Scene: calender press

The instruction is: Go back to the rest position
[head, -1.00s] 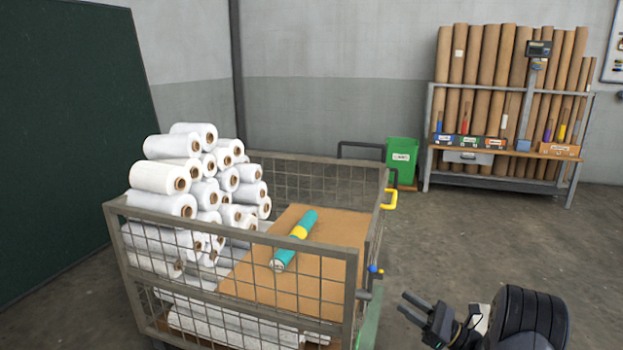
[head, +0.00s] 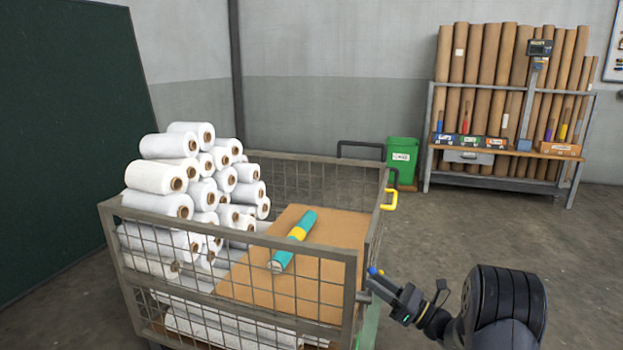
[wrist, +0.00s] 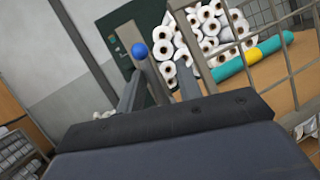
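My gripper (head: 378,280) is at the cart's front right corner in the head view. In the wrist view its two dark fingers (wrist: 160,88) stand apart with nothing clamped between them. A blue ball knob (wrist: 139,50) on a grey rod shows beyond and partly between the fingers; in the head view this knob (head: 373,270) is right by the fingertips. I cannot tell whether they touch it. The wire-mesh cart (head: 230,238) holds stacked white rolls (head: 160,177). A teal and yellow roll (head: 292,243) lies on a brown board (head: 255,280) inside the cart.
A yellow handle (head: 390,199) sticks out from the cart's right side. A green bin (head: 403,160) and a rack of brown tubes (head: 490,85) stand at the back. A dark green panel (head: 60,130) is at left. The floor right of the cart is open.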

